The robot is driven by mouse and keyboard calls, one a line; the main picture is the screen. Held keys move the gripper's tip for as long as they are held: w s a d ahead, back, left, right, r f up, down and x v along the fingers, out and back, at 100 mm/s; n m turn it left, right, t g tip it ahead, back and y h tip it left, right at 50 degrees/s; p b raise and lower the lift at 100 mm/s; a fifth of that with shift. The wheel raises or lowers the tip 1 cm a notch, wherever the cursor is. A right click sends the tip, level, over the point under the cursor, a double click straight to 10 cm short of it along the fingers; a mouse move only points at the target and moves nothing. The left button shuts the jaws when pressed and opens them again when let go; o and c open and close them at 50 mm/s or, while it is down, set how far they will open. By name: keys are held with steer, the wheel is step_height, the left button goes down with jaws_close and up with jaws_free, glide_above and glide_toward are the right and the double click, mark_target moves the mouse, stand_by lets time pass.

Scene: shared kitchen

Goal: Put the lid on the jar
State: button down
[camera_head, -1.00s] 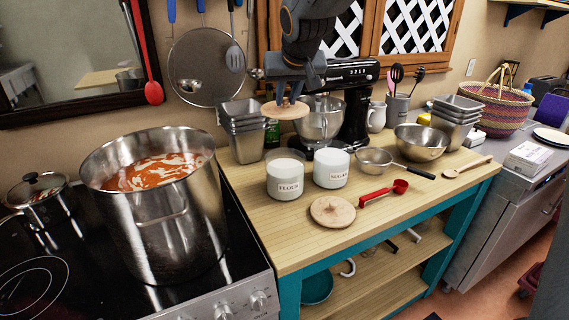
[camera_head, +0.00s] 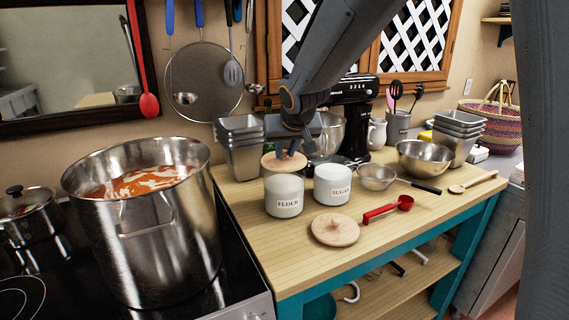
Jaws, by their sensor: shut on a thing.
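My gripper (camera_head: 291,154) is shut on a round wooden lid (camera_head: 284,163), gripping it from above. The lid is level and sits at the top of the flour jar (camera_head: 284,194), over its mouth. I cannot tell whether it rests on the rim or hangs just above it. A second wooden lid (camera_head: 335,229) lies flat on the table in front of the jars.
A large steel pot (camera_head: 150,215) of red soup stands on the stove at left. Stacked metal pans (camera_head: 240,148) and a black stand mixer (camera_head: 357,110) are behind the jars. A red measuring spoon (camera_head: 387,208), a strainer (camera_head: 376,177) and a steel bowl (camera_head: 422,157) are to the right.

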mark_target(286, 162)
step_height(286, 162, down, 4)
steer(key=shift+r+b, duration=0.25)
steer(key=shift+b, duration=0.25)
steer(key=shift+s+f, duration=0.1)
steer(key=shift+f, duration=0.1)
steer(key=c, duration=1.6)
jaws_free()
steer(key=shift+s+r, duration=0.25)
steer(key=shift+r, duration=0.15)
steer(key=v, duration=1.1)
steer(key=shift+r, duration=0.1)
steer(key=s+d+f+g, duration=0.2)
steer(key=s+d+f, duration=0.2)
steer(key=s+f, duration=0.3)
steer(key=s+d+f+m+g, duration=0.1)
steer(key=s+d+f+g, duration=0.1)
steer(key=s+d+f, duration=0.2)
steer(key=s+d+f+g+h, duration=0.1)
steer(key=s+d+f+g, duration=0.2)
steer(key=s+f, duration=0.7)
steer(key=shift+s+d+f+m, duration=0.15)
steer(key=shift+s+d+f, duration=0.05)
steer(key=shift+d, duration=0.2)
steer(key=shift+s+d+f+m, duration=0.15)
steer(key=shift+s+d, duration=0.1)
steer(key=shift+d, duration=0.15)
